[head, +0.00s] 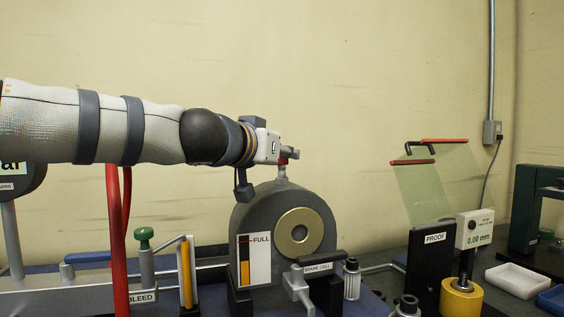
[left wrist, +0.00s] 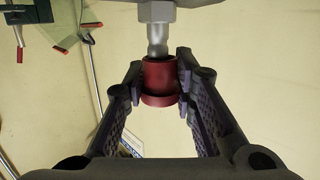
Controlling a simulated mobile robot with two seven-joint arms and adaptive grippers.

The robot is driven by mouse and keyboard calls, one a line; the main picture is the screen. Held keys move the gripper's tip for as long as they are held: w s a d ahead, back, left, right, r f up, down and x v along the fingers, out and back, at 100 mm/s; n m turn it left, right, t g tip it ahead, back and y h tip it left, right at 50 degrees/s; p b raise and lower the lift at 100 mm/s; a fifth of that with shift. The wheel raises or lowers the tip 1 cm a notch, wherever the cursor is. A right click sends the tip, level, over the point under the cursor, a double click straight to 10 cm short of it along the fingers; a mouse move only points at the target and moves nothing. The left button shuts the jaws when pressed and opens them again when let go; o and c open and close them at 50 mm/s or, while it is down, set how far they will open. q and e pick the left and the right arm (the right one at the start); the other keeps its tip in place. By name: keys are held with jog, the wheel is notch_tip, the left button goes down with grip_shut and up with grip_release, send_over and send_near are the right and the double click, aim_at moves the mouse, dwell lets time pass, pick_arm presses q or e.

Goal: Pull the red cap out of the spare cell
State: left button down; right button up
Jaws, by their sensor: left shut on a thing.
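The red cap (left wrist: 160,76) is between the fingers of my left gripper (left wrist: 161,88) in the left wrist view. The gripper is shut on it. A pale metal stem meets the cap's end, and I see no clear gap between them. In the head view my left gripper (head: 288,154) is at the top of the round grey cell (head: 256,218), over its short stub. Only a sliver of the red cap (head: 283,161) shows there. A label in front of the cell (head: 318,268) reads "SPARE CELL". My right gripper is not in view.
A green-topped bleed valve (head: 145,245) and red hoses (head: 118,235) stand at left. At right are a black PROOF block (head: 432,265), a clear shield (head: 424,192) with red edging, a gauge (head: 475,229) and a white tray (head: 517,280).

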pick_arm(q)
jog(key=shift+s+r, duration=0.1)
jog(key=shift+r, duration=0.55)
jog(key=shift+r, duration=0.1)
jog(key=shift+d+r+p, duration=0.1)
jog(key=shift+r+p, duration=0.15)
jog(key=shift+p, duration=0.05)
jog(key=shift+r, duration=0.85)
